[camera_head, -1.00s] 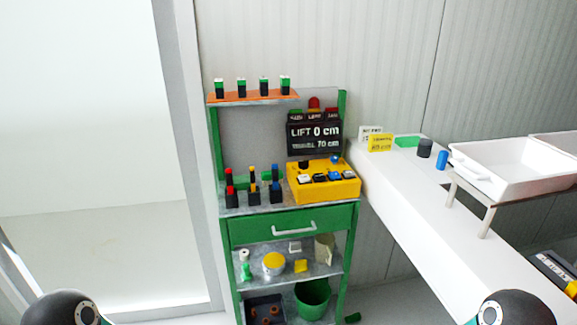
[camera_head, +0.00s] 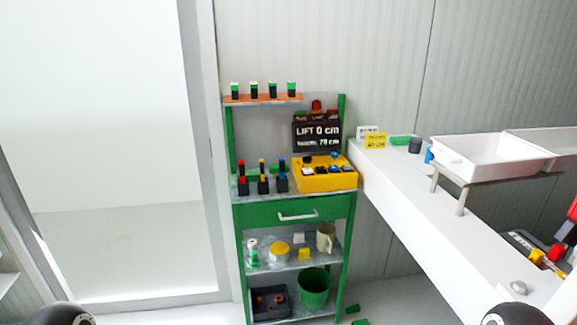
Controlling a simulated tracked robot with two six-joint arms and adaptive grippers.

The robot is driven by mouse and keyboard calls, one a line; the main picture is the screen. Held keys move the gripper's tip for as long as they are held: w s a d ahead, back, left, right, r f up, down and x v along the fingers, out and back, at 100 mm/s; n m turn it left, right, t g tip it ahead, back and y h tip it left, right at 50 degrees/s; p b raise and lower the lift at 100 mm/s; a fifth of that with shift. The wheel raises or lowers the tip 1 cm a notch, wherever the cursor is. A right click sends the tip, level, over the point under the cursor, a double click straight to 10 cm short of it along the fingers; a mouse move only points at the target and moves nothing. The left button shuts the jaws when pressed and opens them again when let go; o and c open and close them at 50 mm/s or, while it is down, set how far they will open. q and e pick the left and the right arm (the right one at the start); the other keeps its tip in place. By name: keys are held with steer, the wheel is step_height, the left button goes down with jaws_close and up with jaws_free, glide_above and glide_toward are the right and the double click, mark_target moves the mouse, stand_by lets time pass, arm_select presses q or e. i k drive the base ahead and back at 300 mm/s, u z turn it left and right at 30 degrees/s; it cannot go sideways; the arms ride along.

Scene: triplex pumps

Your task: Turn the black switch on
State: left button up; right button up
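A yellow switch box (camera_head: 322,185) stands on the top of a green cart, at its right side. Several small switches sit on the box: a white one, a blue one and dark ones. A black switch (camera_head: 307,159) shows at its back left, too small to tell its position. Neither of my grippers is in view; only rounded dark parts of my arms show at the bottom left and bottom right edges.
The green cart (camera_head: 293,210) has a drawer and lower shelves with a green bucket (camera_head: 314,288). Several red, yellow and blue switches stand left of the box. A white bench (camera_head: 420,205) with white trays (camera_head: 490,155) runs along the right. Small green pieces lie on the floor beside the cart.

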mark_target(307, 160)
steer(key=z, duration=0.2)
steer(key=i, duration=0.5)
steer(key=u, duration=0.2)
steer(key=k, duration=0.5)
steer(key=z, duration=0.15)
steer(key=i, duration=0.15)
steer(key=u, duration=2)
steer(key=i, duration=0.75)
steer(key=z, duration=2.7)
steer(key=k, duration=0.1)
steer(key=u, duration=1.3)
